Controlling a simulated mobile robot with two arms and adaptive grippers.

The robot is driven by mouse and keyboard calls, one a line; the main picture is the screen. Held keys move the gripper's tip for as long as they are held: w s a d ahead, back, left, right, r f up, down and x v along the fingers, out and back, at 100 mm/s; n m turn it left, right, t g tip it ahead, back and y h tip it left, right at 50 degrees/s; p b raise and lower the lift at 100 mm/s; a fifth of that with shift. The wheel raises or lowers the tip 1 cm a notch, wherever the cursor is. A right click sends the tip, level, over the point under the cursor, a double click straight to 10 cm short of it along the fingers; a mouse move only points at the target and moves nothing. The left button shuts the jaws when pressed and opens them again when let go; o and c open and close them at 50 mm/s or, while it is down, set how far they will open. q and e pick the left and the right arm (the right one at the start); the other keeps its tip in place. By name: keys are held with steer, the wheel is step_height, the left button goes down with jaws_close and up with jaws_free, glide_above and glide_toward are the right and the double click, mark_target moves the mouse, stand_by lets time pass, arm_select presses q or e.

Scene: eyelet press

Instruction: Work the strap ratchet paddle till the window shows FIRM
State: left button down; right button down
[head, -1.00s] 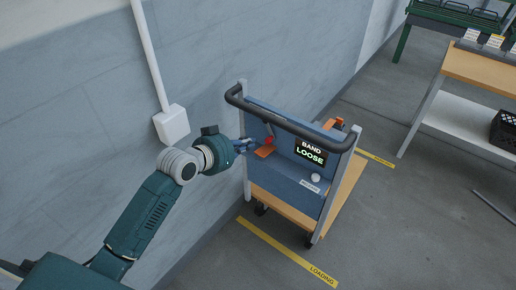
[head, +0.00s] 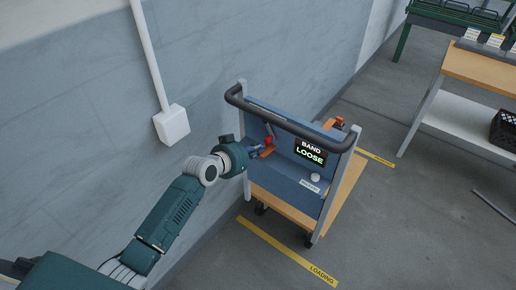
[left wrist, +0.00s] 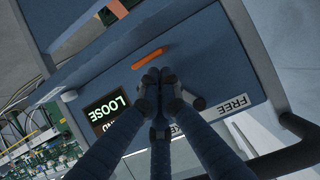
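The ratchet paddle (head: 268,152) is orange and stands out from the blue panel (head: 285,185) of a cart. In the left wrist view the paddle (left wrist: 147,58) shows as a thin orange bar just beyond my fingertips. My left gripper (head: 253,153) is at the paddle's left side and partly covers it. In the left wrist view its fingertips (left wrist: 160,76) are together with nothing seen between them. I cannot tell whether they touch the paddle. The window (head: 310,152) reads BAND LOOSE; LOOSE also shows in the left wrist view (left wrist: 107,108). My right gripper is out of view.
A black handlebar (head: 290,125) runs along the cart's top, above my gripper. A white round knob (head: 315,177) sits below the window. The wall with a white box (head: 172,125) is close on the left. A wooden-topped bench (head: 485,70) stands apart at right.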

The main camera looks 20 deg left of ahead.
arm_select(q)
steer(key=f, duration=0.1)
steer(key=s+f, duration=0.1)
steer(key=shift+a+f+b, duration=0.15)
steer(key=shift+f+b, duration=0.15)
steer(key=shift+b, duration=0.05)
steer(key=shift+r, duration=0.1)
steer(key=shift+r+p, duration=0.7)
steer(key=shift+p, duration=0.1)
steer(key=s+a+r+p, duration=0.3)
steer(key=s+r, duration=0.4)
steer(key=s, duration=0.1)
steer(key=shift+r, duration=0.4)
